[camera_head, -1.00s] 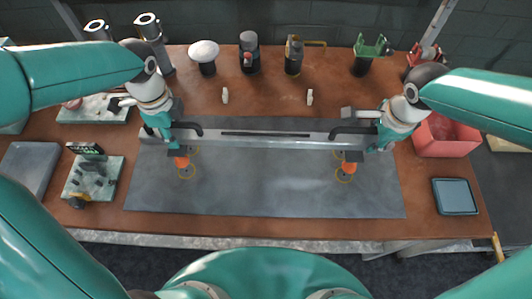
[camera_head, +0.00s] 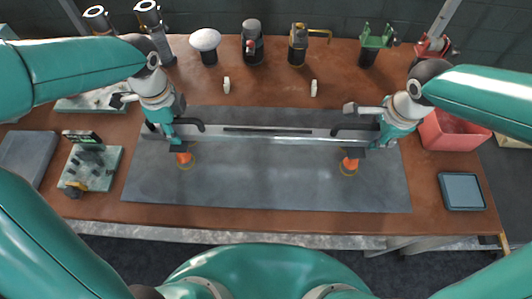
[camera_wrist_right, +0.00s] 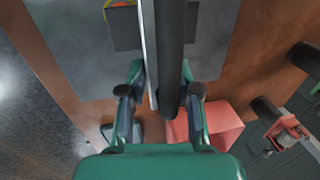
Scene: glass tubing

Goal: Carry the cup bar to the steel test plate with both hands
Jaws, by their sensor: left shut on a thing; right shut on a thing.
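The cup bar (camera_head: 260,136) is a long grey beam with a dark slot, black handles and orange cups (camera_head: 184,158) (camera_head: 349,163) below its ends. It spans the steel test plate (camera_head: 265,185), a large dark grey sheet. My left gripper (camera_head: 174,128) is shut on the bar's left end. My right gripper (camera_head: 384,130) is shut on its right end. The right wrist view shows the bar's edge and dark handle (camera_wrist_right: 170,50) running between the fingers of my right gripper (camera_wrist_right: 162,95). Yellow rings (camera_head: 188,166) (camera_head: 348,172) show around the cups. I cannot tell whether the cups touch the plate.
Two small white pieces (camera_head: 226,86) (camera_head: 314,88) stand behind the plate. Several tools and a white dome (camera_head: 205,40) line the back. A red bin (camera_head: 450,132) is at right, a blue-grey tray (camera_head: 461,191) at front right. A green fixture board (camera_head: 92,168) is at left.

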